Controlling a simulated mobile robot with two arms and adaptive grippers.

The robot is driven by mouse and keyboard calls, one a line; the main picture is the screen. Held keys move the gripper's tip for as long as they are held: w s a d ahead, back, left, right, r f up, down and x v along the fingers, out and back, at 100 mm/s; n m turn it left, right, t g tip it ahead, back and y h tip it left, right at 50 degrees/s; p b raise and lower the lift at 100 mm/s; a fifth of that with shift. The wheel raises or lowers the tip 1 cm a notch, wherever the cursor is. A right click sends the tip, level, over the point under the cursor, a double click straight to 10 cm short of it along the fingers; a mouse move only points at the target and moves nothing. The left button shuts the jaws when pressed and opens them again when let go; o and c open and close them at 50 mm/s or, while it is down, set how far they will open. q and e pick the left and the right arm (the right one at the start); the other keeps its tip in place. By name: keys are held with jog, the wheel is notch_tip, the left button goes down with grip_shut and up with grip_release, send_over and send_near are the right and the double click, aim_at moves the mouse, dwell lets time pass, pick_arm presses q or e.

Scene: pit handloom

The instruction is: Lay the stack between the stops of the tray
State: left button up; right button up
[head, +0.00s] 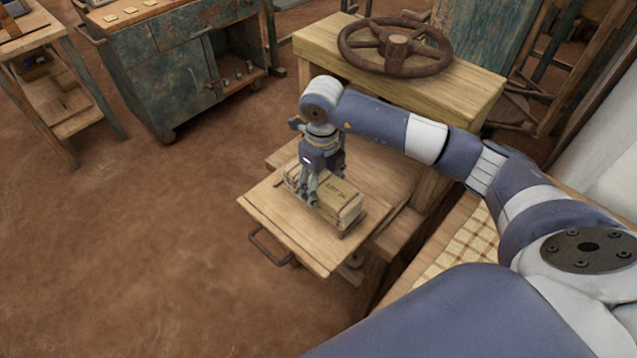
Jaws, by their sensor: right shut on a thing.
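The stack (345,205) is a tan, box-like block with dark lettering on its top. It is at or just above the wooden tray (293,237), a flat board with a dark metal handle at its front left. I cannot tell whether the stack touches the board. My right gripper (312,195) points down and is shut on the stack near its left part. The stops of the tray cannot be made out clearly; the stack and gripper hide part of the board. My left gripper is not in view.
A wooden bench with a rusty handwheel (396,46) stands behind the tray. A worn blue-green cabinet (180,70) and a small wooden table (62,85) are at the upper left. Checked cloth (462,246) lies to the right. The brown floor at left is clear.

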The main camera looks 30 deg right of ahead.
aim_at(319, 188)
jog(key=shift+w+d+f, duration=0.1)
jog(key=shift+w+d, duration=0.05)
jog(key=shift+w, duration=0.55)
jog(key=shift+w+d+f, duration=0.1)
jog(key=shift+w+d, duration=0.05)
jog(key=shift+w, duration=0.5)
notch_tip(319, 188, down, 3)
jog(key=shift+r+p, duration=0.1)
jog(key=shift+p, duration=0.5)
jog(key=shift+f, duration=0.3)
jog(key=shift+f+b, duration=0.2)
jog(key=shift+b, duration=0.1)
jog(key=o, duration=1.2)
jog(key=shift+c, duration=0.2)
jog(key=shift+r, duration=0.15)
